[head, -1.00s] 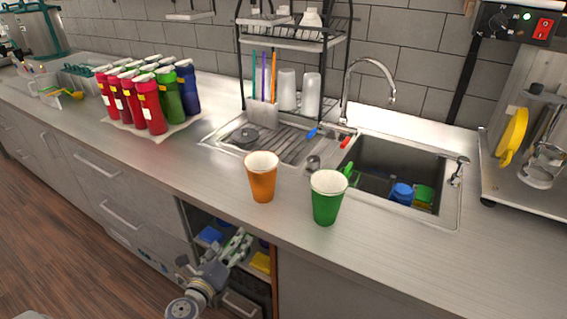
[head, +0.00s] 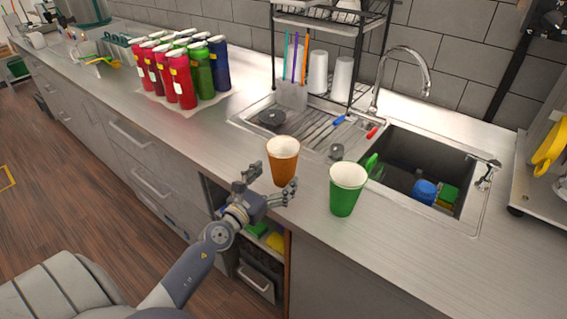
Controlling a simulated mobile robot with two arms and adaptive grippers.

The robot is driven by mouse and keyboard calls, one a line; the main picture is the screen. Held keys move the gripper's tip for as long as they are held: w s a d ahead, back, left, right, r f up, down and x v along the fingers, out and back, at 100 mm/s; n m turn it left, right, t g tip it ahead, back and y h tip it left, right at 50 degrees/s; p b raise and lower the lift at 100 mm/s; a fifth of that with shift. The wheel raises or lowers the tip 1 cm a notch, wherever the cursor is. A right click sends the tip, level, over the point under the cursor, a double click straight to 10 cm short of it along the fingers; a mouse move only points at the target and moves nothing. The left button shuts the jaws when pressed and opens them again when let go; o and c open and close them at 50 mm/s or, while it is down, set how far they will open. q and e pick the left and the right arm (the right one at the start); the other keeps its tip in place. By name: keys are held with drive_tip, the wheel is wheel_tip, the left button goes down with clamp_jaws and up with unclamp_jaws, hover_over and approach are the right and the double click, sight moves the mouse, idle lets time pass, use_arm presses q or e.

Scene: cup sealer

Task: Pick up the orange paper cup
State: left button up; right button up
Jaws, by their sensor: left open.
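The orange paper cup (head: 284,158) stands upright on the steel counter near its front edge, with a white rim and white inside. My left gripper (head: 272,181) is open at the front of the cup. One finger is at the cup's left and the other is low at its right front, overlapping the cup's base in the picture. I cannot tell whether the fingers touch it. My right gripper is not in view.
A green paper cup (head: 346,190) stands just right of the orange one. A sink (head: 423,160) and a dish rack (head: 318,28) lie behind. Several red, green and blue bottles (head: 180,80) stand at the left. An open shelf (head: 262,236) is below the counter.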

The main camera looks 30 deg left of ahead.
sight(283, 151)
use_arm(q)
drive_tip(key=shift+w+a+f, duration=0.1)
drive_tip(key=shift+w+a, duration=0.1)
drive_tip(key=shift+w, duration=1.2)
drive_tip(key=shift+w+a, duration=0.15)
drive_tip(key=shift+w, duration=1.2)
drive_tip(key=shift+s, duration=0.1)
drive_tip(key=c, duration=1.2)
